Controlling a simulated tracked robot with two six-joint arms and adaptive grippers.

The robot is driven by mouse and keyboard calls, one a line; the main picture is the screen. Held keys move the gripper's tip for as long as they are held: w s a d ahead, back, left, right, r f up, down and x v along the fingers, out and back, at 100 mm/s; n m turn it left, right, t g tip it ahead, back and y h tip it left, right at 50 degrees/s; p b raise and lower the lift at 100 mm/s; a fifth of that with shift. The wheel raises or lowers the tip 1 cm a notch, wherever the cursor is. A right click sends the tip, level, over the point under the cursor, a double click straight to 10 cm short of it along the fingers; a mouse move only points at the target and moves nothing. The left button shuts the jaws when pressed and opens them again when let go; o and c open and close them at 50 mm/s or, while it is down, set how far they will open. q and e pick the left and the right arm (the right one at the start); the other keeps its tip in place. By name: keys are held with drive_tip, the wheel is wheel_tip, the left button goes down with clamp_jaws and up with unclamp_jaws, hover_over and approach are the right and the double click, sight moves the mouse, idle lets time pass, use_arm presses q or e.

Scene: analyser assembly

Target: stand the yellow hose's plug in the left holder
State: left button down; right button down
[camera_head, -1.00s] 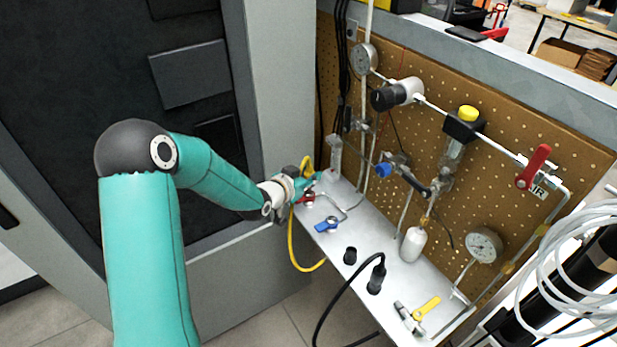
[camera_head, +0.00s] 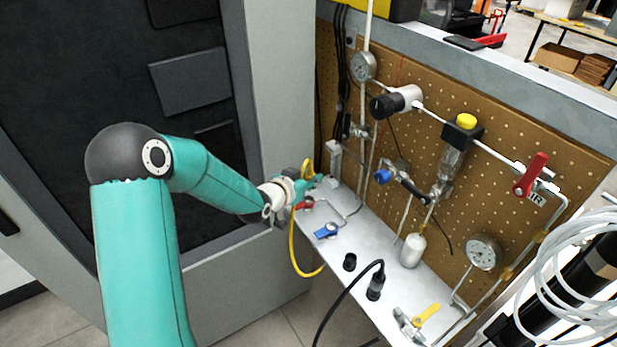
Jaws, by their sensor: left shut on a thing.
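My left gripper (camera_head: 309,184) is at the far left end of the white shelf, close to the red-handled valve. It is shut on the yellow hose's plug, which the fingers and wrist mostly hide. The yellow hose (camera_head: 292,250) shows as a loop above the gripper and hangs down past the shelf's left edge. The left holder (camera_head: 349,262) is a short black cylinder on the shelf, with nothing standing in it. The right holder (camera_head: 374,293) beside it has a black hose's plug (camera_head: 378,278) upright in it. My right gripper is out of view.
The white shelf (camera_head: 335,258) carries a blue-handled valve (camera_head: 326,231) between gripper and left holder, the red-handled valve (camera_head: 305,203), and a yellow-handled valve (camera_head: 427,314) at the near end. Pipes, gauges and a white bottle (camera_head: 413,250) stand along the brown pegboard (camera_head: 530,130).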

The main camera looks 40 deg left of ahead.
use_arm(q)
drive_tip(key=s+d+b, duration=0.3)
drive_tip(key=d, duration=0.2)
drive_tip(key=s+d+b, duration=0.3)
drive_tip(key=d, duration=0.3)
drive_tip(key=s+d+b, duration=0.3)
drive_tip(key=s+d, duration=0.1)
drive_tip(key=d, duration=0.2)
drive_tip(key=shift+d+f, duration=0.1)
drive_tip(key=shift+f, duration=0.1)
drive_tip(key=shift+s+d+f+b, duration=0.15)
drive_tip(key=shift+s+d+b, duration=0.4)
drive_tip(key=shift+b, duration=0.55)
drive_tip(key=shift+w+d, duration=0.1)
drive_tip(key=shift+w, duration=0.05)
drive_tip(key=shift+f, duration=0.15)
drive_tip(key=shift+w+f+b, duration=0.6)
drive_tip(key=shift+f+b, duration=0.25)
drive_tip(key=shift+b, duration=0.05)
drive_tip(key=shift+f+b, duration=0.35)
drive_tip(key=shift+f, duration=0.05)
idle(0.6)
